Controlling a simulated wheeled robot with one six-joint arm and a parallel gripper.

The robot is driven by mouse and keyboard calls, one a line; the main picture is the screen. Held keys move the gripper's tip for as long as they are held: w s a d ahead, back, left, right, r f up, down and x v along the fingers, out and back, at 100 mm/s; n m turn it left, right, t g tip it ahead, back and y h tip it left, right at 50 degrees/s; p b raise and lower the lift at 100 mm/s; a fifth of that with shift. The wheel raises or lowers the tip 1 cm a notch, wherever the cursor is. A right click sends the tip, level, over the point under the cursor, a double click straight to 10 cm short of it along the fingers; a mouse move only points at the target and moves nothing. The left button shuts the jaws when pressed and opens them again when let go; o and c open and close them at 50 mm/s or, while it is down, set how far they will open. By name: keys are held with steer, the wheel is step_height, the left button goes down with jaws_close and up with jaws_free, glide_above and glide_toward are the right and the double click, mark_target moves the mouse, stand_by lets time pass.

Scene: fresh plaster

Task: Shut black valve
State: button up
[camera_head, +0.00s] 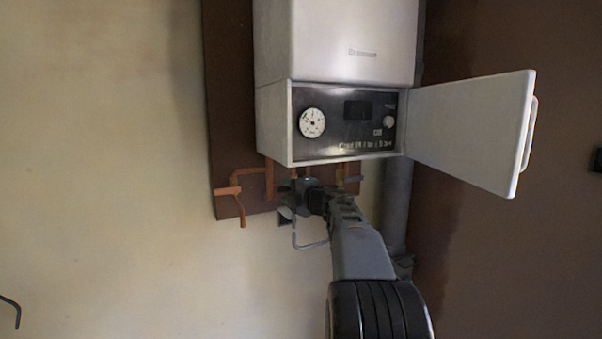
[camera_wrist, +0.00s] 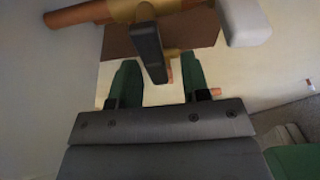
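The black valve handle (camera_wrist: 150,50) is a flat dark lever below a brass valve body (camera_wrist: 130,10) on a copper pipe in the wrist view. My gripper (camera_wrist: 158,80) has two green fingers, which stand apart. The lever's lower end shows between the fingers, with a gap visible on each side. I cannot tell how deep it sits between them. In the head view my gripper (camera_head: 298,196) is just under the boiler, among the pipes, and my arm hides the black valve there.
The white boiler (camera_head: 336,45) hangs on a brown board above my gripper. Its white door (camera_head: 470,130) stands open to the right, showing a panel with a round gauge (camera_head: 312,122).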

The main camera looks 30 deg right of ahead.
steer(key=s+d+b, duration=0.2)
steer(key=s, duration=1)
steer(key=shift+r, duration=0.15)
steer(key=shift+w, duration=0.1)
stand_by(0.4)
